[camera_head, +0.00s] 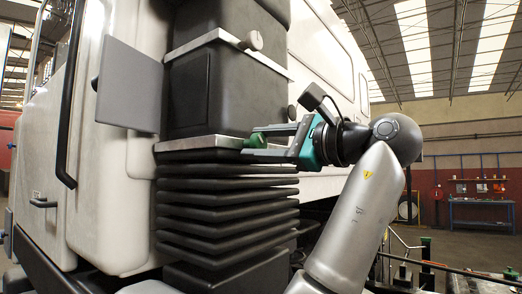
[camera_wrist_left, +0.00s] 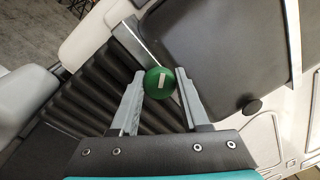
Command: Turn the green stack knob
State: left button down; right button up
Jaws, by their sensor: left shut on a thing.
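The green stack knob (camera_head: 253,141) sits at the front of a metal plate on top of the black pleated stack (camera_head: 222,210). In the left wrist view the green knob (camera_wrist_left: 160,84) is round with a pale bar mark and lies between the two finger ends. My left gripper (camera_head: 262,138), teal and grey, reaches it from the right and is shut on it. The fingers also show on both sides of the knob in the left wrist view (camera_wrist_left: 160,77). My right gripper is in neither view.
A dark box (camera_head: 228,92) stands above the plate, with a pale knob (camera_head: 251,41) higher up and a small dark knob (camera_head: 291,112) at right. A grey panel (camera_head: 129,87) juts out at left beside the white cab (camera_head: 110,190). A blue workbench (camera_head: 482,202) stands far behind.

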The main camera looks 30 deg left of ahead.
pick_arm(q)
jog(key=n, duration=0.4)
jog(key=shift+g+b, duration=0.3)
jog(key=shift+b, duration=0.05)
jog(key=n, duration=0.5)
jog(key=shift+g+y, duration=0.3)
jog(key=shift+g, duration=0.1)
jog(key=n, duration=0.5)
jog(key=shift+f+g, duration=0.1)
jog(key=shift+g, duration=0.2)
jog(key=n+g+p, duration=0.1)
jog(key=n, duration=0.5)
jog(key=shift+p, duration=0.3)
jog(key=n+p, duration=0.1)
jog(key=n, duration=0.2)
jog(key=shift+n, duration=0.4)
jog(key=n+h, duration=0.1)
jog(key=n, duration=0.3)
jog(key=shift+n+g+p, duration=0.3)
jog(key=shift+p, duration=0.1)
jog(key=n, duration=0.4)
jog(key=shift+w+h+p, duration=0.1)
jog(key=shift+h+p, duration=0.2)
jog(key=shift+p, duration=0.05)
jog(key=shift+n, duration=2.1)
